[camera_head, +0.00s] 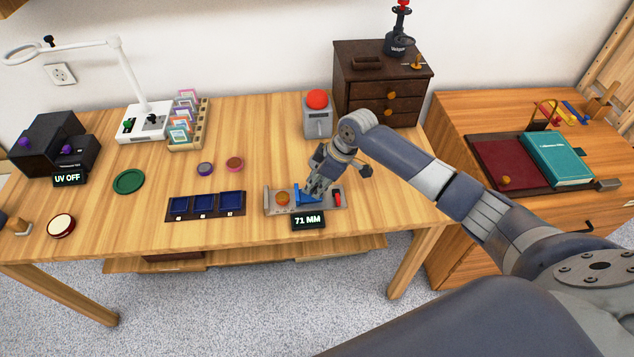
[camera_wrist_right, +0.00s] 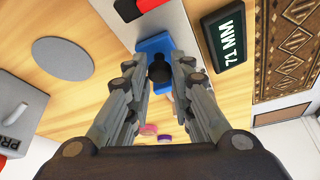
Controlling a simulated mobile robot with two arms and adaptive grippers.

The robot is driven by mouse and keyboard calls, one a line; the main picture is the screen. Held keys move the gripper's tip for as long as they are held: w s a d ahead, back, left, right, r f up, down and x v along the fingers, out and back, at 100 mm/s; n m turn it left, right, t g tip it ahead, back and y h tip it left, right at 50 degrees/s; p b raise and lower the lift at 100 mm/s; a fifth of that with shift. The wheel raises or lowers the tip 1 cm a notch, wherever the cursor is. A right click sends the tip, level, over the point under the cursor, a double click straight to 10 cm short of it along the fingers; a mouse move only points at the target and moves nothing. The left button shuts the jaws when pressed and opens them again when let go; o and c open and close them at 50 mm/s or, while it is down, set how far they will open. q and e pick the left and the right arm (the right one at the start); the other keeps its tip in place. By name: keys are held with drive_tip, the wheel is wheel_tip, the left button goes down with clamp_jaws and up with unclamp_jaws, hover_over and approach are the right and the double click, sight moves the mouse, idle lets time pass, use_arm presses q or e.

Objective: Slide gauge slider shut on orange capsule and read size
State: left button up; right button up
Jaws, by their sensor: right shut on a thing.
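The gauge (camera_head: 270,208) is a grey bar near the front edge of the table, with a red part (camera_head: 337,199) at its right end. The orange capsule (camera_head: 282,198) lies on its left part. The blue slider (camera_head: 304,197) is just right of the capsule with a small gap seeming to show. My right gripper (camera_head: 312,190) is shut on the slider's dark knob; the right wrist view shows the knob (camera_wrist_right: 159,70) between the fingers over the blue slider (camera_wrist_right: 152,43). The display (camera_head: 308,221) reads 71 MM. The capsule is not visible in the wrist view. My left gripper is out of view.
Left of the gauge is a tray with blue compartments (camera_head: 205,216). Behind are two small round pieces, purple (camera_head: 205,169) and pink (camera_head: 235,164), and a grey box with a red button (camera_head: 317,100). A dark drawer cabinet (camera_head: 383,84) stands at the back right.

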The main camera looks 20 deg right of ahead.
sight(299, 191)
drive_tip(key=a, duration=0.1)
drive_tip(key=w+a, duration=0.1)
drive_tip(key=a, duration=0.1)
drive_tip(key=shift+a+p, duration=0.1)
drive_tip(key=shift+p, duration=0.2)
drive_tip(key=o, duration=0.8)
drive_tip(key=shift+c, duration=0.2)
drive_tip(key=v, duration=1.2)
